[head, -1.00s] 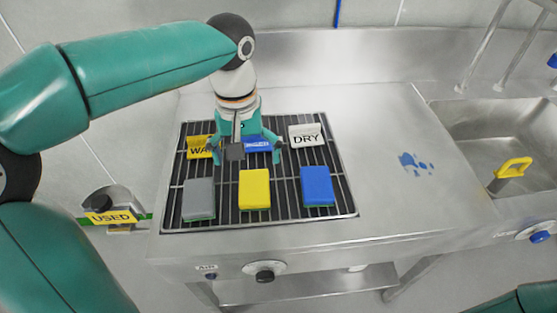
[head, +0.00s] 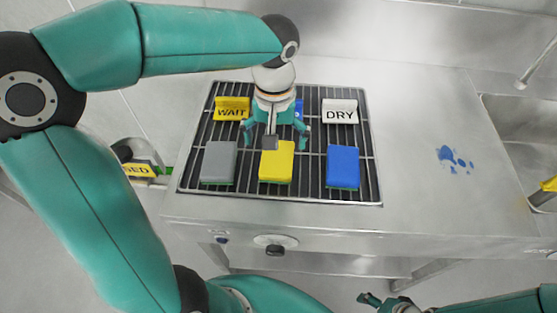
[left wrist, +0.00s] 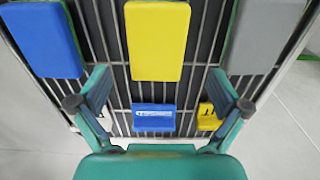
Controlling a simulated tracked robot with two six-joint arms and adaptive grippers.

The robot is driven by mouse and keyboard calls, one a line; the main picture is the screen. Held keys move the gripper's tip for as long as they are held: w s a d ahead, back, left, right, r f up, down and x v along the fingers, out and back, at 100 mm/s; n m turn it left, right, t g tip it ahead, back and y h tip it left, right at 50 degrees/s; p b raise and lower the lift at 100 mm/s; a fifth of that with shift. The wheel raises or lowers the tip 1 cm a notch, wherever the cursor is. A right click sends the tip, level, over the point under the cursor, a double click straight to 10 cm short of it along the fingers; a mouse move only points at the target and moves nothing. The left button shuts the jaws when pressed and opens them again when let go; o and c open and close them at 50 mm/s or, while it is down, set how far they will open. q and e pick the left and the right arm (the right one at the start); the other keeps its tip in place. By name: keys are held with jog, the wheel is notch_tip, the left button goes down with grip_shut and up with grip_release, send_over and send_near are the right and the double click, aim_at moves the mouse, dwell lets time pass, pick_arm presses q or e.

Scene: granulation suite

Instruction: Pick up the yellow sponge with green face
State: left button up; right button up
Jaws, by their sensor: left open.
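The yellow sponge with green face (head: 277,163) lies yellow side up on a black-and-steel rack (head: 310,192), between a grey sponge (head: 218,160) and a blue sponge (head: 343,166). A thin green edge shows along its near side. My left gripper (head: 275,137) is open and empty, over the rack just behind the yellow sponge. In the left wrist view the yellow sponge (left wrist: 157,40) appears beyond the spread fingers (left wrist: 160,88), roughly centred between them. Part of my right gripper (head: 370,299) shows at the bottom edge of the head view; its jaw opening is unclear.
A yellow WAIT sign (head: 231,108), a white DRY sign (head: 340,112) and a partly hidden blue sign (head: 299,108) stand at the rack's back. A yellow USED label (head: 138,170) is at the left. The steel counter right of the rack is clear except for blue stains (head: 455,158).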

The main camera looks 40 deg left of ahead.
aim_at(278, 157)
pick_arm(q)
jog(key=shift+s+d+f, duration=0.1)
jog(key=shift+d+f, duration=0.05)
jog(key=shift+f, duration=1.25)
jog(key=shift+d+f, duration=0.15)
jog(key=shift+f, duration=1.2)
jog(key=shift+c, duration=0.2)
jog(key=c, duration=0.9)
